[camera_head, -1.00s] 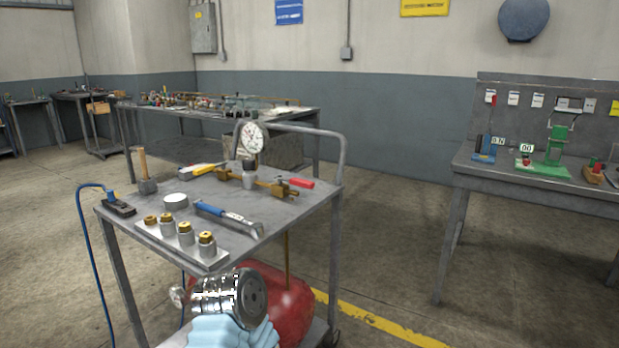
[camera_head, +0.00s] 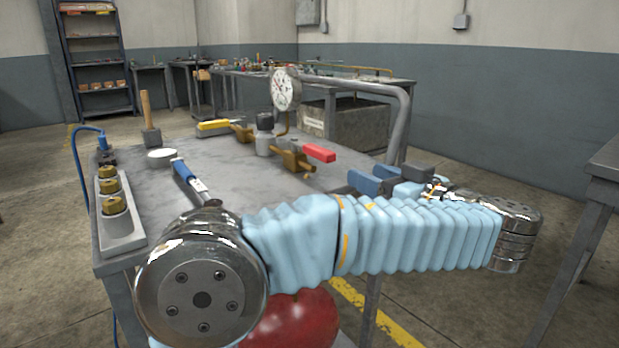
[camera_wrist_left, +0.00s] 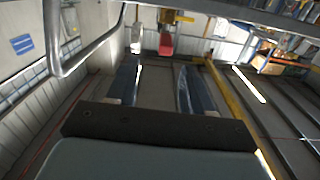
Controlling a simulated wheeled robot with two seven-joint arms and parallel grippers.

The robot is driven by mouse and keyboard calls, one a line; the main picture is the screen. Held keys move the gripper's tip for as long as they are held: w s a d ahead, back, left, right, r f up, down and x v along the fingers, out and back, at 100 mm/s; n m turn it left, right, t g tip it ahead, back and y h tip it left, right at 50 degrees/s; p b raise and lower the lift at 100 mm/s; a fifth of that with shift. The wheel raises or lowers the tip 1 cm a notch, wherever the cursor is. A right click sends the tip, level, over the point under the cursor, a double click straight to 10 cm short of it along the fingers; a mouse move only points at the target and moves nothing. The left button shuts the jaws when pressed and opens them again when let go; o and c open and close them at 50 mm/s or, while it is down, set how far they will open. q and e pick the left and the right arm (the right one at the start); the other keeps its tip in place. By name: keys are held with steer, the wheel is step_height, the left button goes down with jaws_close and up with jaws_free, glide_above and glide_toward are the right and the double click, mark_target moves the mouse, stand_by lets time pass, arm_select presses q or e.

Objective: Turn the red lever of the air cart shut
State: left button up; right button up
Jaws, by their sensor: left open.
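The red lever (camera_head: 319,153) sticks out to the right from a brass valve (camera_head: 292,160) on top of the grey cart (camera_head: 250,192). In the wrist view the red lever (camera_wrist_left: 167,44) shows beyond the gap between my fingers. My left gripper (camera_head: 385,182), with blue fingers, is open and empty near the cart's right edge. It is to the right of and nearer than the lever, apart from it. The wrist view shows both fingers (camera_wrist_left: 157,85) spread. My arm's pale blue sleeve hides the cart's front right part. My right gripper is not in view.
A pressure gauge (camera_head: 285,88) stands behind the valve, and a yellow lever (camera_head: 213,125) lies left of it. The cart's handle rail (camera_head: 400,112) rises behind my gripper. A hammer (camera_head: 150,120) and a block with brass fittings (camera_head: 121,225) stand at left. A red tank (camera_head: 290,325) is below.

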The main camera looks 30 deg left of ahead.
mark_target(306, 145)
arm_select(q)
steer(key=shift+n, duration=0.5)
steer(key=x, duration=0.4)
steer(key=r+x, duration=0.1)
steer(key=x, duration=0.4)
steer(key=s+p+x, duration=0.1)
steer(key=x, duration=0.3)
steer(key=shift+w+a+r, duration=0.1)
steer(key=shift+a+r, duration=0.15)
steer(key=shift+a, duration=0.3)
jaws_close()
